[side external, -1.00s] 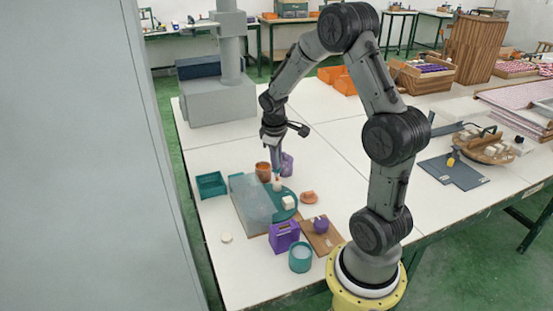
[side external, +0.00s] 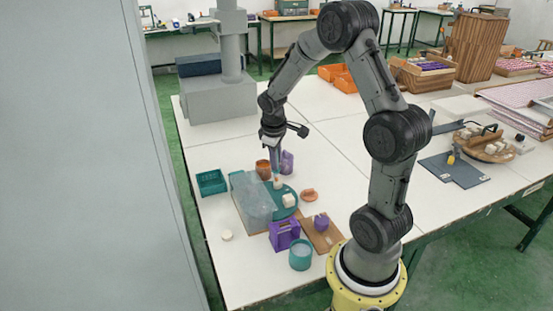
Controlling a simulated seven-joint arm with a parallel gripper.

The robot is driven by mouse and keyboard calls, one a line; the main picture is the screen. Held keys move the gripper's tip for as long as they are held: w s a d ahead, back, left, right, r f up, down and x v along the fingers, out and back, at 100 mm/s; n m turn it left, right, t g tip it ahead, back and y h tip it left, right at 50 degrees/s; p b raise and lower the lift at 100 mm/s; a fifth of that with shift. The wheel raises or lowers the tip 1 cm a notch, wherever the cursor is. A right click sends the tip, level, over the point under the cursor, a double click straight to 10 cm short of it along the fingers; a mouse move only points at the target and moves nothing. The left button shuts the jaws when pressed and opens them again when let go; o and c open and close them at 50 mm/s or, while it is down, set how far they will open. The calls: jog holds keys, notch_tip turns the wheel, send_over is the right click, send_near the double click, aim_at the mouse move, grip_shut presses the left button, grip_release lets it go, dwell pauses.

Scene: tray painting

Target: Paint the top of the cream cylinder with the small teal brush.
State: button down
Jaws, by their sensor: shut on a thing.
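My gripper (side external: 275,158) points down over the far part of the round teal tray (side external: 291,212). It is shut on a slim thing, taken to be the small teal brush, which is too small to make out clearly. Just below the gripper, a small cream piece (side external: 277,186), likely the cream cylinder, stands on the tray. I cannot tell whether the brush touches its top. A second cream block (side external: 288,201) sits on the tray nearer the camera.
A translucent grey panel (side external: 252,198) stands left of the tray. Around it are a brown cup (side external: 263,168), a purple container (side external: 287,163), a teal box (side external: 211,183), a purple holder (side external: 284,236) and a teal cup (side external: 300,255). The table is clear beyond the cups.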

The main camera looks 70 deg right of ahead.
jog(key=shift+d, duration=0.2)
jog(key=shift+d, duration=0.6)
jog(key=shift+a, duration=0.2)
jog(key=shift+a, duration=0.55)
jog(key=shift+d, duration=0.2)
jog(key=shift+d, duration=0.5)
jog(key=shift+a, duration=0.15)
jog(key=shift+a, duration=0.55)
